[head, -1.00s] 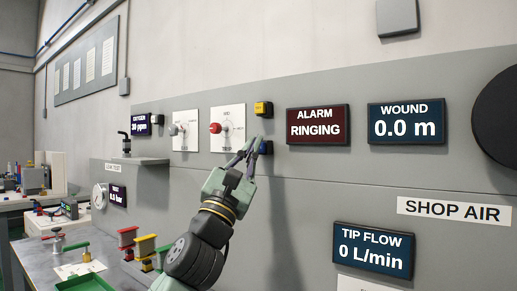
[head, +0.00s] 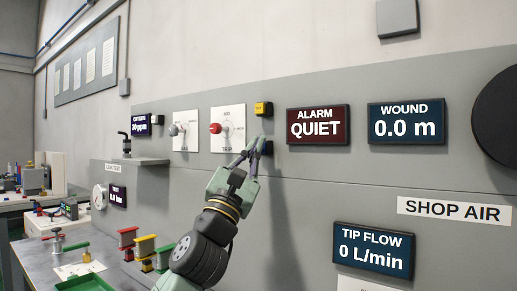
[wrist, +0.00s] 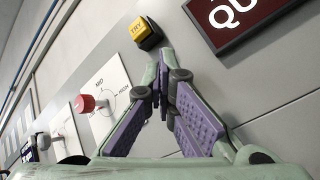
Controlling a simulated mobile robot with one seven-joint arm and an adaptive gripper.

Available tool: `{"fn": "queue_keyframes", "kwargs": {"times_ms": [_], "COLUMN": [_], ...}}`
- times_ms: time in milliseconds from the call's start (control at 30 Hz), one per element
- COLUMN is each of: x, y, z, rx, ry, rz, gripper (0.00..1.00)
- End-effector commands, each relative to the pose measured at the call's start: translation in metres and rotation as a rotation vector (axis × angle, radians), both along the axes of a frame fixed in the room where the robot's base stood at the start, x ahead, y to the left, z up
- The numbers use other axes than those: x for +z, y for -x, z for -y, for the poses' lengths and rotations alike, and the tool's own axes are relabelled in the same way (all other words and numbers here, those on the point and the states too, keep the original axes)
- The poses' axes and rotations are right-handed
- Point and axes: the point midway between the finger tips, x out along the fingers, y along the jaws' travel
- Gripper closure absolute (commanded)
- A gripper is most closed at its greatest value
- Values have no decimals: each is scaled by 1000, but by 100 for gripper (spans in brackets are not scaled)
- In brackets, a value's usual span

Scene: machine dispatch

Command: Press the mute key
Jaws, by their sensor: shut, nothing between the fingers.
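A small dark blue key (head: 268,148) sits on the grey wall panel, below a yellow key (head: 263,108); no label on the blue key is readable. My gripper (head: 258,142) is shut and empty, with its fingertips at the blue key and partly covering it. I cannot tell whether they touch it. In the wrist view the fingers (wrist: 163,72) are together below the yellow key (wrist: 146,32), which reads TRY, and the blue key is hidden behind them. The alarm display (head: 318,125) reads QUIET.
Left of the keys are a red selector knob (head: 215,128) and a grey knob (head: 174,130). A WOUND display (head: 406,121) and a TIP FLOW display (head: 373,250) are to the right. A bench (head: 110,262) with parts stands at lower left.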

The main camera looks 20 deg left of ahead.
Motion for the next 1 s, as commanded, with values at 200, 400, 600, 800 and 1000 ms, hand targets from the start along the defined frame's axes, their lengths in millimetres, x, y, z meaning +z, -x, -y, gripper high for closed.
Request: {"fn": "queue_keyframes", "kwargs": {"times_ms": [200, 400, 600, 800, 1000], "x": [-1, -1, -1, -1, -1], "y": [2, 11, 18, 17, 28], "z": [-1, -4, -6, -6, -11], "rx": [0, 3, 0, 0, 3], "ry": [0, -2, 0, 0, -1], "rz": [-1, 0, -1, -1, 0], "gripper": [100, 100, 100, 100, 100]}}
